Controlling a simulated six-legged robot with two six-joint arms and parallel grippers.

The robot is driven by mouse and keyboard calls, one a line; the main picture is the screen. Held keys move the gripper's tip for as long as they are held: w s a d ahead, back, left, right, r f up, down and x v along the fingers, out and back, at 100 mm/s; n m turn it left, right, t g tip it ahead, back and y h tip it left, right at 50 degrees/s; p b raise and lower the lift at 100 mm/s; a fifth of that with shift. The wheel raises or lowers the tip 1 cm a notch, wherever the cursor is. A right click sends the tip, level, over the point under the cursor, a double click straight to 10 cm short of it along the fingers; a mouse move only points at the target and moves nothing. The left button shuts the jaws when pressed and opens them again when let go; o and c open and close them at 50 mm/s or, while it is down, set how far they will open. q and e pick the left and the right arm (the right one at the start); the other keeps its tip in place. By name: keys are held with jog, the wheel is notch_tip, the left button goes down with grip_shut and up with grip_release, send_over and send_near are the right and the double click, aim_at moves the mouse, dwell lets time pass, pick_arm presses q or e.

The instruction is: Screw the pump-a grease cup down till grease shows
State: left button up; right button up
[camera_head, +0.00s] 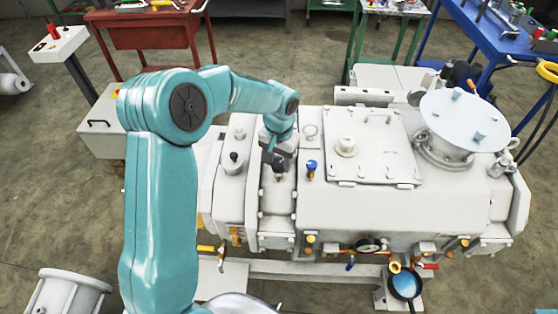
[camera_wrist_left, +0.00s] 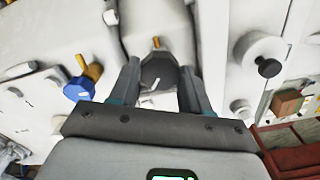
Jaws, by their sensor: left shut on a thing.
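The grease cup, a dark faceted cap (camera_wrist_left: 158,70) on the pale pump housing, sits between my left gripper's two fingers in the left wrist view. A small brass piece (camera_wrist_left: 156,43) stands just beyond it. A pale line marks the cap's face. I cannot make out any grease. My right gripper is in neither view.
A blue-capped brass fitting (camera_head: 311,168) stands close to the right of the gripper. A dark knob (camera_head: 234,157) is on its left. A flat hatch (camera_head: 372,150) and a round flange (camera_head: 466,115) lie farther right.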

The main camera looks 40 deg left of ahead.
aim_at(279, 163)
pick_arm(q)
jog(key=shift+w+r+m, duration=0.1)
jog(key=shift+r+m, duration=0.1)
jog(key=shift+m, duration=1.5)
jog(key=shift+a, duration=0.1)
jog(key=o, duration=0.8)
jog(key=shift+c, duration=0.2)
jog(key=o, duration=0.3)
notch_tip(279, 163, up, 16)
jog(key=shift+r+b, duration=0.15)
jog(key=shift+b, duration=0.15)
